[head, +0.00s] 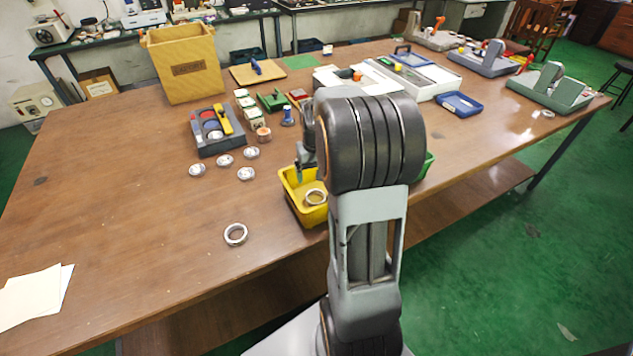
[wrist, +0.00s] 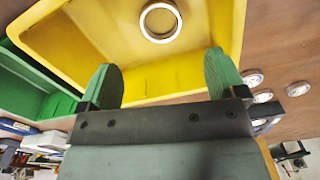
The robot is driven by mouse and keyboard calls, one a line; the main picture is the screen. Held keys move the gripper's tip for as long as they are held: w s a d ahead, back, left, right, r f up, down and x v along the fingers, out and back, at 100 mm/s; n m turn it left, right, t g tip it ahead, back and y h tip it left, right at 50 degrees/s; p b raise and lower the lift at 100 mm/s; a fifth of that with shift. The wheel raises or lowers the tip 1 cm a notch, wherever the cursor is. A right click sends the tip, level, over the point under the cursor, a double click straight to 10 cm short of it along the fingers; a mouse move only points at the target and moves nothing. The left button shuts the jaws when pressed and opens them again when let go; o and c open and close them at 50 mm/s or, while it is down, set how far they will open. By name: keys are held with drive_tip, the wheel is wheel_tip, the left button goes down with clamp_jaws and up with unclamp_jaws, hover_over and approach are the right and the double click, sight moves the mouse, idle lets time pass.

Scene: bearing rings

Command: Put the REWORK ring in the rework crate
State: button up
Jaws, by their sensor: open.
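A metal ring (head: 315,197) is at the yellow crate (head: 291,201); in the wrist view the ring (wrist: 160,21) lies over the crate's yellow floor (wrist: 90,40). Another metal ring (head: 235,234) lies alone on the table's front part. I cannot read a REWORK mark on either ring, nor a label on the crate. My gripper (wrist: 160,80) is open and empty, its two green fingers apart over the yellow crate's edge. The ring in the crate is beyond the fingertips, not between them. In the head view my arm hides part of the crate and most of the gripper.
A green crate (wrist: 28,88) stands beside the yellow one. Several small round parts (head: 246,173) lie left of the crates, near a grey tray (head: 222,147). A tall tan box (head: 186,62) stands behind. Papers (head: 35,296) lie front left. The table's left part is clear.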

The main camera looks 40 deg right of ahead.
drive_tip(key=s+a+r+n+t, duration=0.1)
drive_tip(key=s+a+r, duration=0.1)
drive_tip(key=s+a, duration=0.4)
drive_tip(key=s+a+r+n+t, duration=0.2)
drive_tip(key=s+a, duration=0.4)
drive_tip(key=a, duration=0.5)
drive_tip(key=shift+s+a+r+n, duration=0.15)
drive_tip(key=shift+a+r+n, duration=0.2)
drive_tip(key=shift+r, duration=0.45)
drive_tip(key=shift+r, duration=0.1)
wheel_tip(320, 180, up, 3)
drive_tip(key=p, duration=0.2)
drive_tip(key=shift+t+p, duration=0.3)
